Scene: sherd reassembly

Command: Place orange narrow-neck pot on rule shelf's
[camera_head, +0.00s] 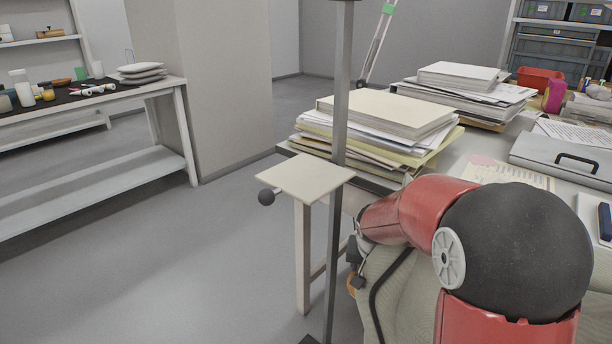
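A small orange-brown rounded thing (352,286) shows below my wrist, mostly hidden by my arm and the pale cloth-like shape beside it. I cannot tell whether it is the orange narrow-neck pot. My gripper (355,256) is at the end of my red arm, small and dark, and its fingers are not clear. I cannot tell whether it holds the orange-brown thing. Left of it stands a small cream square platform (305,180) with a dark knob. No shelf clearly marked with a rule shows.
A desk at the right holds paper stacks (385,118), a grey case (568,155) and a red bin (540,80). White cushions (140,72) lie on the left bench. The grey floor between is clear.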

